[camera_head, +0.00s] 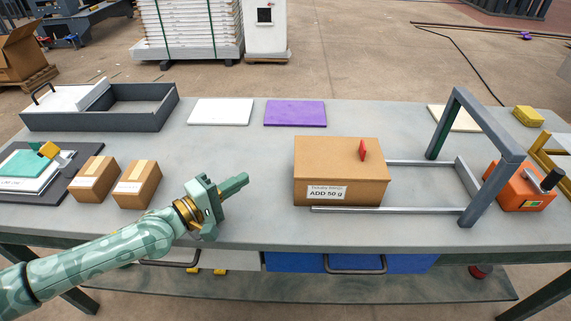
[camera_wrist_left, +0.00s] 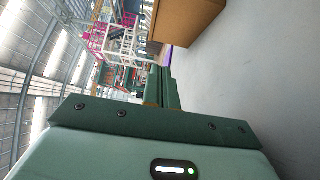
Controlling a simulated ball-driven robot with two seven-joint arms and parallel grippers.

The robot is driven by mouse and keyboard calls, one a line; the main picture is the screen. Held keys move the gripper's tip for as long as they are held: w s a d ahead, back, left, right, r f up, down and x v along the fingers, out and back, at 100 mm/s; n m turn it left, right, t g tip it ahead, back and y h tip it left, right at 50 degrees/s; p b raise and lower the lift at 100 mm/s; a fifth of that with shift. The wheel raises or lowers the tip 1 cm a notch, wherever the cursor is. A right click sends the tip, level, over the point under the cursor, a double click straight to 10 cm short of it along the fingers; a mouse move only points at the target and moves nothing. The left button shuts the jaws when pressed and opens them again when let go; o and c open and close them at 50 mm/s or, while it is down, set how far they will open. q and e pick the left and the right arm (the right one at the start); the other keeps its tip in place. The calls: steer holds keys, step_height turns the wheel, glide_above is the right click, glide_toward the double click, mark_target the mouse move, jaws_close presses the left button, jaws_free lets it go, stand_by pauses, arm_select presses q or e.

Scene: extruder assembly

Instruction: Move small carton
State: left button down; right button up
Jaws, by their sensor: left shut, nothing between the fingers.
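Two small cartons stand side by side at the left of the table in the head view, the left one (camera_head: 92,180) and the right one (camera_head: 137,184); both are brown with a paler tape strip. My left gripper (camera_head: 235,184) is shut and empty, above the table to the right of these cartons and apart from them. Its shut fingers also show in the left wrist view (camera_wrist_left: 158,87). A larger brown box (camera_head: 340,170) labelled "ADD 50 g" stands right of the gripper, not touching it. My right gripper is not in view.
A grey frame with rails (camera_head: 470,165) stands right of the large box, beside an orange device (camera_head: 518,190). A grey tray (camera_head: 150,122) is at the back left, with a white plate (camera_head: 220,111) and a purple plate (camera_head: 295,113) beside it. The middle of the table (camera_head: 230,145) is clear.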

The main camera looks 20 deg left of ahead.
arm_select(q)
steer(key=x, duration=0.7)
steer(key=shift+w+d, duration=0.2)
steer(key=shift+w+d+r+p, duration=0.15)
steer(key=shift+d+p, duration=0.1)
steer(key=shift+d, duration=0.35)
steer(key=shift+w+d+f+p, duration=0.1)
steer(key=shift+w+d+p, duration=0.1)
steer(key=shift+d, duration=0.4)
steer(key=shift+w+d, duration=0.1)
steer(key=shift+d, duration=0.6)
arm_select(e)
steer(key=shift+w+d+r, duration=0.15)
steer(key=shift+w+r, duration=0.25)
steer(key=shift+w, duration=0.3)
